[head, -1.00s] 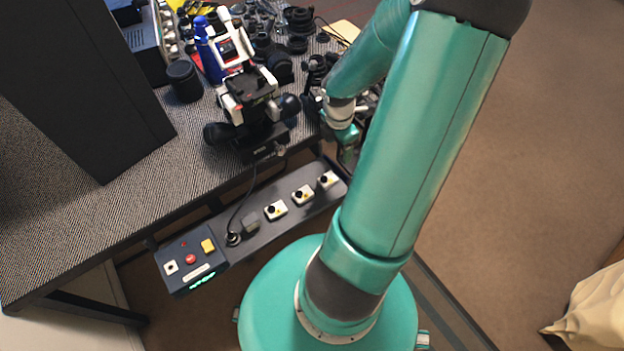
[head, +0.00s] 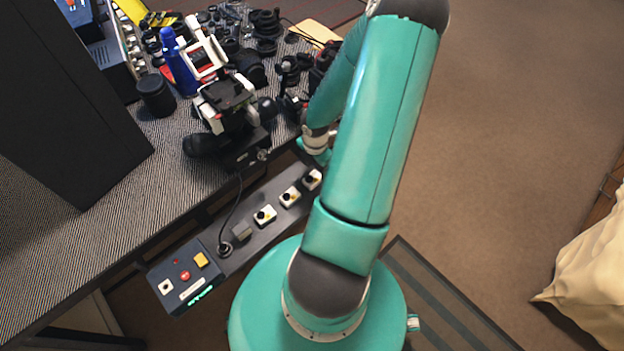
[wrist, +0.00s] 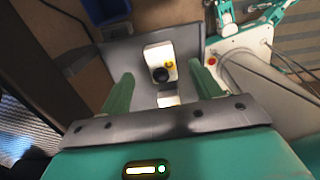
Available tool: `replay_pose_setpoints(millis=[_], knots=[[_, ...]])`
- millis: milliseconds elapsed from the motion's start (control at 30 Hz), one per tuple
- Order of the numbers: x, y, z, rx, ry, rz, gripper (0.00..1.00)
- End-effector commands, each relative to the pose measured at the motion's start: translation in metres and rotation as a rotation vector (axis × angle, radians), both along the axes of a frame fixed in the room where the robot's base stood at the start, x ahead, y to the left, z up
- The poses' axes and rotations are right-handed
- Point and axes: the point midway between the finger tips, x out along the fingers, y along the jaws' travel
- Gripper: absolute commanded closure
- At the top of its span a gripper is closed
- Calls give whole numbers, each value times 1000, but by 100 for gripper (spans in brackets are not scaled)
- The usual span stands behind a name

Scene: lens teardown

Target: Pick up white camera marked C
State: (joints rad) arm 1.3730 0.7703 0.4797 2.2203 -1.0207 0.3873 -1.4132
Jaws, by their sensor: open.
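Three small white cameras with black lenses stand in a row on a dark shelf (head: 240,255): one at the left (head: 265,216), one in the middle (head: 290,196), one at the right end (head: 312,179). Their letters are too small to read, so I cannot tell which is C. In the wrist view my gripper (wrist: 161,70) is open and empty. Another white thing (wrist: 168,101) shows nearer, partly hidden by the gripper's base. In the head view my arm hides the fingers.
A dark control box (head: 185,275) with red and yellow buttons sits at the shelf's left end. The patterned table (head: 70,235) behind holds a white-and-black device (head: 228,100), a blue bottle (head: 178,62) and several lens parts.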

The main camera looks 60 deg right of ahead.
Motion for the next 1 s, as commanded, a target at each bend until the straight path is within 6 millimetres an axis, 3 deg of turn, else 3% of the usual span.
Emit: replay_pose_setpoints(millis=[233,533,567,800,1000], knots=[[1,3,-38,3,0,3,36],[1,3,-45,1,0,0,36],[1,3,-45,1,0,0,38],[1,3,-45,1,0,1,85],[1,3,-44,1,0,1,86]])
